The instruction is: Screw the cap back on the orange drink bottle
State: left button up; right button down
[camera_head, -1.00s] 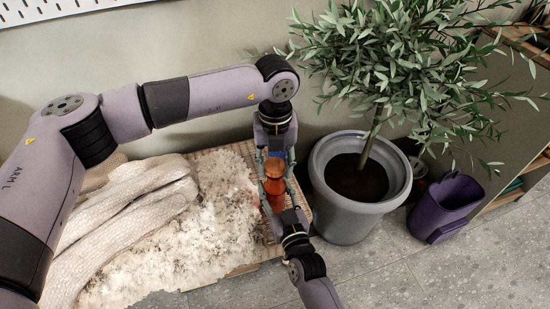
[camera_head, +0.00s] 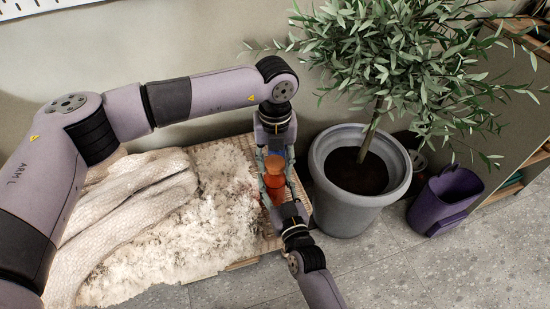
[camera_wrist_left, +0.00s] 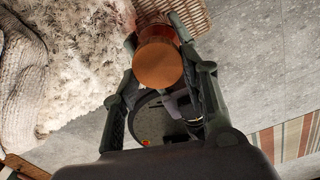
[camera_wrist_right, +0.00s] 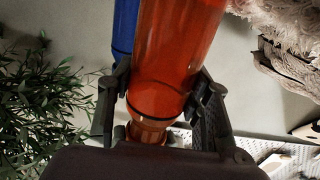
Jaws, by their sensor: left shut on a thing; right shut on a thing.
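The orange drink bottle (camera_head: 274,183) is above the right end of the bench, between my two grippers. Its orange body fills the middle of the right wrist view (camera_wrist_right: 175,60), where my right gripper (camera_wrist_right: 158,95) is shut on it from both sides. My left gripper (camera_head: 271,162) comes from the wall side. In the left wrist view, my left gripper (camera_wrist_left: 157,38) is shut around the round orange-brown cap (camera_wrist_left: 158,66), seen at its flat face in line with the bottle. The fingers hide the join, so I cannot tell how the cap sits on the neck.
A blue cylinder (camera_wrist_right: 125,30) stands close beside the bottle. A grey plant pot (camera_head: 340,205) with a leafy shrub is just right of the grippers. A shaggy fleece (camera_head: 215,215) and knitted blanket (camera_head: 135,195) cover the bench's left part. A purple bin (camera_head: 445,205) stands farther right.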

pick_arm(q)
jog(key=shift+f, duration=0.6)
dwell(0.4)
